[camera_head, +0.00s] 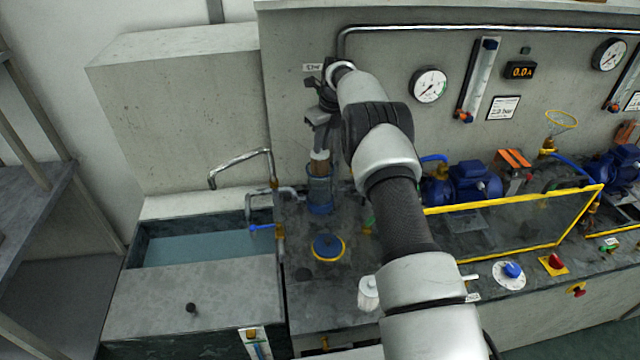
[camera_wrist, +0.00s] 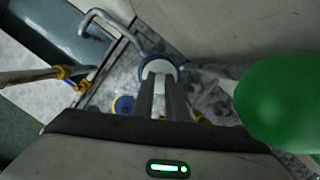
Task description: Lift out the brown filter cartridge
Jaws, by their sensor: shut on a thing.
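The brown filter cartridge (camera_head: 320,168) with a white top stands upright at the clear blue filter housing (camera_head: 320,200) in the head view. Its brown upper part shows at the housing's top. How much of it is still inside is hard to tell. My gripper (camera_head: 320,148) is above it, pointing down, with its fingers shut on the white top. In the wrist view my gripper's fingers (camera_wrist: 162,88) close on the white cartridge top (camera_wrist: 157,67), with a blue ring around it.
A blue lid with a yellow rim (camera_head: 328,247) lies on the bench in front of the housing. A water basin (camera_head: 200,248) with a bent pipe (camera_head: 240,158) is to the left. Blue pumps (camera_head: 475,180) and a yellow-framed guard (camera_head: 515,228) stand right. A large green shape (camera_wrist: 280,100) fills the wrist view's right.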

